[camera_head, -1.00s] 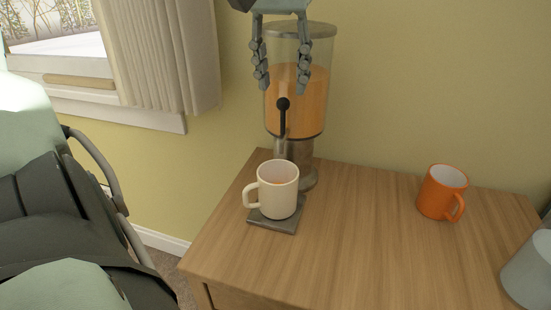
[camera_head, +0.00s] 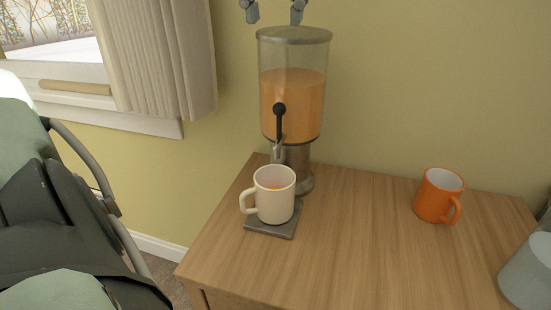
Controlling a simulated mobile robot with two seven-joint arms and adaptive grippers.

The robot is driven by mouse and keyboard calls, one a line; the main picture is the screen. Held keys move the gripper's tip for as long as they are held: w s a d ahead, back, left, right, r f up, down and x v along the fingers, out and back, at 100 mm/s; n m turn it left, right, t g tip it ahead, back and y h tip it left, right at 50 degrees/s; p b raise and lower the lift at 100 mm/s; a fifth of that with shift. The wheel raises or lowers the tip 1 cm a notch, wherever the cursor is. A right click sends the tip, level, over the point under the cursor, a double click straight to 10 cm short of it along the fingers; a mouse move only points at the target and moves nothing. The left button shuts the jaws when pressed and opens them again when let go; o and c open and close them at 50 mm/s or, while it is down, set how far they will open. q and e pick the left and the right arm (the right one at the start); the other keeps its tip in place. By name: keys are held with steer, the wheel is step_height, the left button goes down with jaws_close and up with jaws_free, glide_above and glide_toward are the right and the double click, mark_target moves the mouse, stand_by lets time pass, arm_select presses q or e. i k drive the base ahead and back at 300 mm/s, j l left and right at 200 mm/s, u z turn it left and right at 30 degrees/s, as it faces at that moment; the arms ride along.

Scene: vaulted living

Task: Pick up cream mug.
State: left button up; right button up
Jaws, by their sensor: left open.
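The cream mug (camera_head: 273,198) stands upright on the dark drip tray (camera_head: 268,231) of the drink dispenser, its handle to the left. The dispenser (camera_head: 292,100) has a clear tank of orange liquid and a black tap lever above the mug. My left gripper (camera_head: 273,12) is at the top edge of the view, above the dispenser lid, well clear of the mug. Its two fingers are spread and empty; the rest of it is cut off. My right gripper is not in view.
An orange mug (camera_head: 438,196) stands at the right on the wooden table (camera_head: 370,245). A grey container (camera_head: 527,272) is cut off at the lower right. The wall is close behind. The tabletop between the cream and orange mugs is clear.

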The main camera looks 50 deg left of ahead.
mark_target(267, 198)
steer(key=k, duration=1)
